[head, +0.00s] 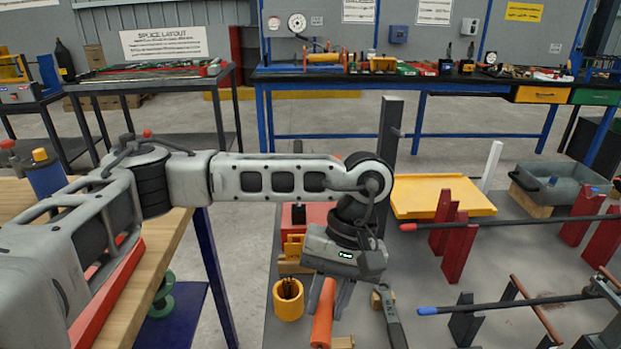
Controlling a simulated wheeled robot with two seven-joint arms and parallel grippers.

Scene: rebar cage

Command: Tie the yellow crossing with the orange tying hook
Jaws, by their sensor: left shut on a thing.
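My left gripper (335,298) points down over the near left part of the grey work table. It is shut on the orange tying hook (322,318), whose orange handle shows below and in front of the fingers. The hook's metal end cannot be made out. Dark bars lie across stands on the right: one with a red tip (478,224) farther back, one with a blue tip (490,306) nearer. A reddish bar (535,310) crosses the nearer one. I cannot make out a yellow mark on any crossing. My right gripper is not in view.
A yellow cup (288,304) holding dark pieces stands left of the gripper. A dark-handled tool (391,322) lies right of it. A yellow tray (440,208), a dark post (389,140) and red stands (456,250) are behind and right. Grey table surface shows between the tool and the bars.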

